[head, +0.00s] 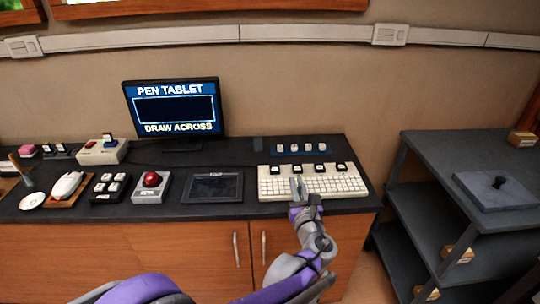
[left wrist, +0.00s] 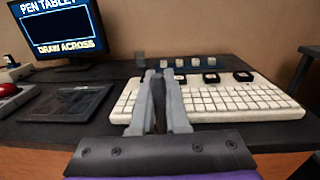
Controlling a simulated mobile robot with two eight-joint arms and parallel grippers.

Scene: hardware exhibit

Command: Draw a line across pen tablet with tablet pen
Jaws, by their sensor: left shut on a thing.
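The pen tablet (head: 213,187) is a flat dark slab lying on the counter, left of the white keyboard; it also shows at the left in the left wrist view (left wrist: 66,103). My left gripper (head: 298,188) is over the keyboard's front part, to the right of the tablet and apart from it. In the left wrist view its two grey fingers (left wrist: 159,88) are shut on a thin dark thing (left wrist: 158,104), likely the tablet pen, mostly hidden between them. The monitor (head: 173,108) reads "PEN TABLET" and "DRAW ACROSS" around an empty dark box. My right gripper is not in view.
The white keyboard (head: 337,185) lies under and around my left gripper. A box with a red button (head: 152,186) stands just left of the tablet. More small devices line the counter's left end. A grey shelf cart (head: 465,150) stands at the right.

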